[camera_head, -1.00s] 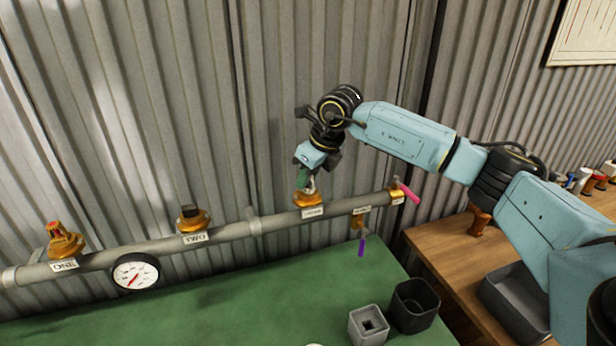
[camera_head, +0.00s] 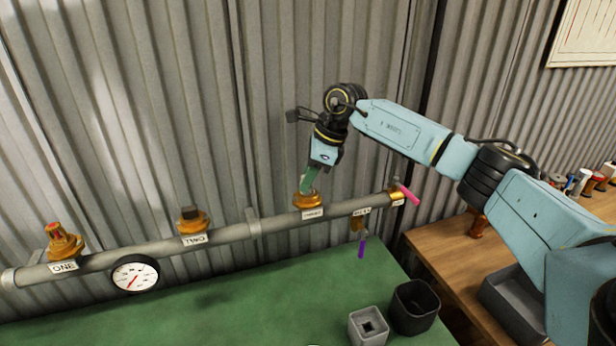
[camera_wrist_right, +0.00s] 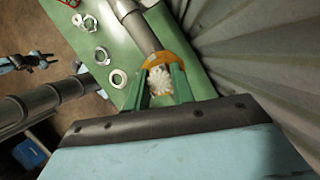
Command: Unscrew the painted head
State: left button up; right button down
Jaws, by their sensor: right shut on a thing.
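The pipe (camera_head: 230,233) carries brass fittings along the wall. My right gripper (camera_head: 309,188) reaches down from above to the third brass fitting (camera_head: 310,201), right of the one labelled TWO. In the right wrist view its green fingers (camera_wrist_right: 160,85) are shut on a whitish, rough-edged head (camera_wrist_right: 159,79) on top of the brass fitting (camera_wrist_right: 166,60). In the head view the fingers mostly hide this head. Fitting ONE (camera_head: 64,243) has a red top and fitting TWO (camera_head: 193,220) a dark square top. My left gripper cannot be made out clearly; a small pale-blue part shows at the wrist view's left.
A gauge (camera_head: 135,273) hangs under the pipe. A pink lever (camera_head: 407,194) and a purple lever (camera_head: 362,248) are near its right end. The corrugated wall is close behind.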

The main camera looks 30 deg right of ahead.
jog(key=shift+n+g, duration=0.3)
jog(key=shift+n, duration=0.7)
jog(key=shift+n+y, duration=0.3)
jog(key=shift+n, duration=0.2)
jog(key=n+g, duration=0.2)
jog(key=n, duration=0.2)
jog(key=shift+n+b, duration=0.3)
jog(key=shift+b, duration=0.1)
jog(key=c, duration=1.1)
grip_release()
